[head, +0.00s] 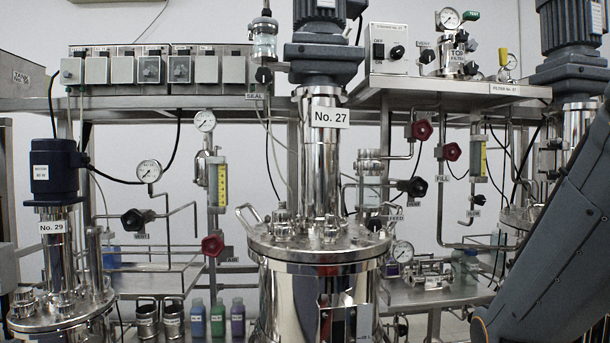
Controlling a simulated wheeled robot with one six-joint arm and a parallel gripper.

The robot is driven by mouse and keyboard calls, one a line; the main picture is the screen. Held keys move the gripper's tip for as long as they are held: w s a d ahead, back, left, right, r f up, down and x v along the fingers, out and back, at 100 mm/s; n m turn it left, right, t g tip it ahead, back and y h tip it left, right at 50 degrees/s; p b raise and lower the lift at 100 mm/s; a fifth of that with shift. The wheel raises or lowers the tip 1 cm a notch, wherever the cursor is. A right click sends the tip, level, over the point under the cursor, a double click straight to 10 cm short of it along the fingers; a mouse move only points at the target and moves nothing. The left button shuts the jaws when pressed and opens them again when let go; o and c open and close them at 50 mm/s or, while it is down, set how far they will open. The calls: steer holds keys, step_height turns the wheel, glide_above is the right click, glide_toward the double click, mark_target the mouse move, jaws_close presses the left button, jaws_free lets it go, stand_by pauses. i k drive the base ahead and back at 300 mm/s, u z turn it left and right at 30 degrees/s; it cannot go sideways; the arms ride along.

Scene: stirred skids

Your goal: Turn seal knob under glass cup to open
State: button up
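The glass cup (264,44) is a small clear cylinder with a metal cap, mounted high left of the No. 27 motor. It seems to hold some pale liquid. The seal knob (264,75) is a small black knob directly under the cup. A SEAL label (256,96) sits just below it. The knob is too small to tell how it is turned. My gripper is not in view; only a grey link of my arm shows at the lower right, well away from the knob.
The No. 27 vessel (320,250) stands in the centre, its motor (322,50) close right of the cup. A shelf with several switch boxes (150,69) is left of the knob. A black-knobbed control box (388,50) stands right. Thin tubing hangs below the knob.

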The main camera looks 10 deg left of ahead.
mark_target(263, 75)
steer(key=u, duration=1.4)
steer(key=i, duration=0.4)
steer(key=u, duration=0.1)
steer(key=k, duration=0.4)
steer(key=u, duration=0.1)
